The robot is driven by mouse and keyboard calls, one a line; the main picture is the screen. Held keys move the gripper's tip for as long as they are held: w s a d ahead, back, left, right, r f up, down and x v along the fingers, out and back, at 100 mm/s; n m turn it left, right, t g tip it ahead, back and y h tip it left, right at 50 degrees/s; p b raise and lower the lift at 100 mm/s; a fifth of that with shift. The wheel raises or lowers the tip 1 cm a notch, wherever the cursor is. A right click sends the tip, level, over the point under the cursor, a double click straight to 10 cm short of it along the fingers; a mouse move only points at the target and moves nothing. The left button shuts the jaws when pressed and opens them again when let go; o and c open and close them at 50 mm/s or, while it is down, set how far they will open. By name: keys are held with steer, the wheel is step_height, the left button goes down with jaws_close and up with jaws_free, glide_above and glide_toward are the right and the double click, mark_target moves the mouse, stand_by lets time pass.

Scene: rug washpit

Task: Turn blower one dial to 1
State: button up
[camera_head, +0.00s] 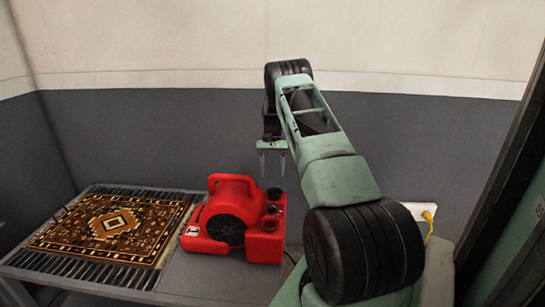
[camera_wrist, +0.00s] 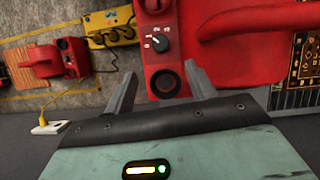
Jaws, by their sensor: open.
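A red blower (camera_head: 222,194) stands on the table, and its red body (camera_wrist: 205,52) fills the upper middle of the wrist view. A black dial (camera_wrist: 161,44) sits on its panel, with small white marks around its left and upper side. My gripper (camera_head: 272,170) is above the blower's right side. In the wrist view my gripper (camera_wrist: 160,70) is open and empty, its fingers apart on either side of a round black fitting (camera_wrist: 165,82) below the dial.
A patterned rug (camera_head: 75,232) lies left of the blower. In the wrist view, another red unit (camera_wrist: 42,62) and a yellow socket box (camera_wrist: 112,38) are at left. A white plate with a yellow plug (camera_head: 428,214) is at right.

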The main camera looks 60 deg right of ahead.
steer(key=v, duration=0.5)
steer(key=shift+f, duration=0.1)
stand_by(0.4)
